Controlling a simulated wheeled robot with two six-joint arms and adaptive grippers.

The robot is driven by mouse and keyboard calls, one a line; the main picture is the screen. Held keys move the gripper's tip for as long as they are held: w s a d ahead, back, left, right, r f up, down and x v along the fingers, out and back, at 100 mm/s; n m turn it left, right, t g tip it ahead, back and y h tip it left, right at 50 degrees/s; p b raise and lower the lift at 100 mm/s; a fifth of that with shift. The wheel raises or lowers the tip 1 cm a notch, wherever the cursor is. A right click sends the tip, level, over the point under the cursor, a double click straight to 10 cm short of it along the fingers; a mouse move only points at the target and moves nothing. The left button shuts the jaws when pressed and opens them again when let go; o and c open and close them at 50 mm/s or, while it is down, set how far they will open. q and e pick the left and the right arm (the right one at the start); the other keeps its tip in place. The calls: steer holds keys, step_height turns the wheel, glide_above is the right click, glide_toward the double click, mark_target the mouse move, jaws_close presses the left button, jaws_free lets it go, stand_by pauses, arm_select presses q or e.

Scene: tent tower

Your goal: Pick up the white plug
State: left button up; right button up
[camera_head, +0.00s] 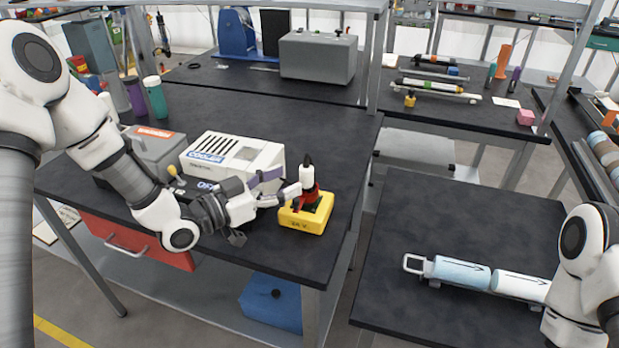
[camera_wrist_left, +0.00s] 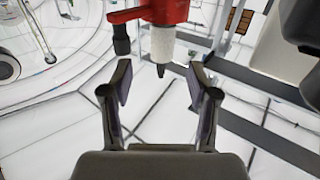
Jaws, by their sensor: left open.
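The white plug (camera_head: 307,176) stands upright with a black tip on top, in a red holder (camera_head: 322,199) on a yellow box (camera_head: 300,220) near the right edge of the left table. In the left wrist view the white plug (camera_wrist_left: 162,42) hangs downward in the picture from the red holder (camera_wrist_left: 172,10). My left gripper (camera_head: 290,194) is close to the plug from the left. My right gripper is out of view.
A white cooler unit (camera_head: 235,155) and a grey box (camera_head: 155,153) stand left of the plug, close to my left arm. A tube assembly (camera_head: 480,277) lies on the right table. The black tabletop behind the plug is clear.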

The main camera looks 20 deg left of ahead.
mark_target(306, 174)
arm_select(q)
steer(key=x, duration=0.4)
steer(key=p+x, duration=0.1)
steer(key=x, duration=0.1)
steer(key=shift+w+d+f, duration=0.1)
steer(key=shift+w+f, duration=0.15)
steer(key=shift+f, duration=0.1)
steer(key=shift+s, duration=0.1)
steer(key=shift+s+a, duration=0.1)
steer(key=shift+a, duration=0.15)
steer(key=c, duration=0.5)
jaws_close()
